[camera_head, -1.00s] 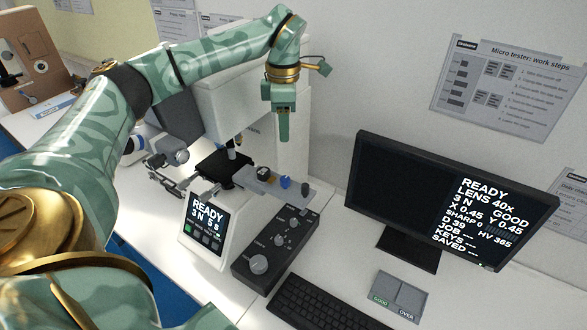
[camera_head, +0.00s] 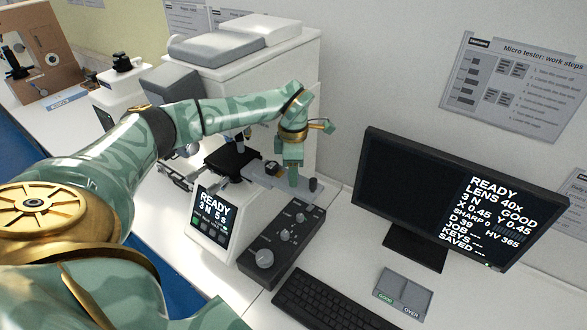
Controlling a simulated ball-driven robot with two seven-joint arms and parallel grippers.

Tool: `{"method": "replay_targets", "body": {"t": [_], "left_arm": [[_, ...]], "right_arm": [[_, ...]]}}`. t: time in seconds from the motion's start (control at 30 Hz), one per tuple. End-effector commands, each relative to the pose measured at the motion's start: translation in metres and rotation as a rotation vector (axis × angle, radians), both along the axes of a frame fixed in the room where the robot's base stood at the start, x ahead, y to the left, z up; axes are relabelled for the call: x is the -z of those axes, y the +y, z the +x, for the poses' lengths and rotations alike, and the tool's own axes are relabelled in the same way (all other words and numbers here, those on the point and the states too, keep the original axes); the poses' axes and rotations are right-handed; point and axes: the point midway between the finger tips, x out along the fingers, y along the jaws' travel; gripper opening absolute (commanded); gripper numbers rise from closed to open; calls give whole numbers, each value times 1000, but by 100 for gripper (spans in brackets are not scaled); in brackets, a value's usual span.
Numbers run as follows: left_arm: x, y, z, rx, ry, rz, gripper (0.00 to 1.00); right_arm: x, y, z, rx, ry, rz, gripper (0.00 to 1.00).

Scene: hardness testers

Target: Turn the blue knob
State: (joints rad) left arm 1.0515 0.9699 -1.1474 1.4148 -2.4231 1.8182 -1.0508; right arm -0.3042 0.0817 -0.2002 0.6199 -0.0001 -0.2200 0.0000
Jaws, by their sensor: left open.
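My left gripper (camera_head: 293,178) reaches in from the left and points down over the grey plate (camera_head: 256,176) beside the tester's stage. Its jaws are seen nearly edge-on, and the gap between them is hard to make out. The blue knob is hidden behind the fingers, so I cannot tell whether they touch it or stand around it. A black knob (camera_head: 272,167) on the same plate is left of the fingers, and a dark knob (camera_head: 313,185) is just right of them. My right gripper is not in view.
The tester's screen (camera_head: 213,213) reads READY. A dark control box (camera_head: 270,245) with several grey knobs stands in front of the plate. A keyboard (camera_head: 325,300), a monitor (camera_head: 415,205) and a small grey pad with GOOD and OVER keys (camera_head: 403,291) are to the right.

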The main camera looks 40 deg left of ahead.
Motion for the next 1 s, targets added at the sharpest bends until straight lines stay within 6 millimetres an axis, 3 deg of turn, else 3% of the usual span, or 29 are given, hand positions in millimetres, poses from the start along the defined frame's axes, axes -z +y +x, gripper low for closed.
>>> {"method": "replay_targets", "body": {"t": [0.07, 0.23, 0.67, 1.0], "left_arm": [[0, 0, 0, 0, 0, 0, 46], [0, 0, 0, 0, 1, -1, 1], [-2, 0, 0, -62, 1, 0, 1], [-4, 0, 0, -315, 1, 0, 1]], "right_arm": [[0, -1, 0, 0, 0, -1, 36], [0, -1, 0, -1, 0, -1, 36], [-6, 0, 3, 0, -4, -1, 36], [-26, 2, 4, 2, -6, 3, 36]]}}
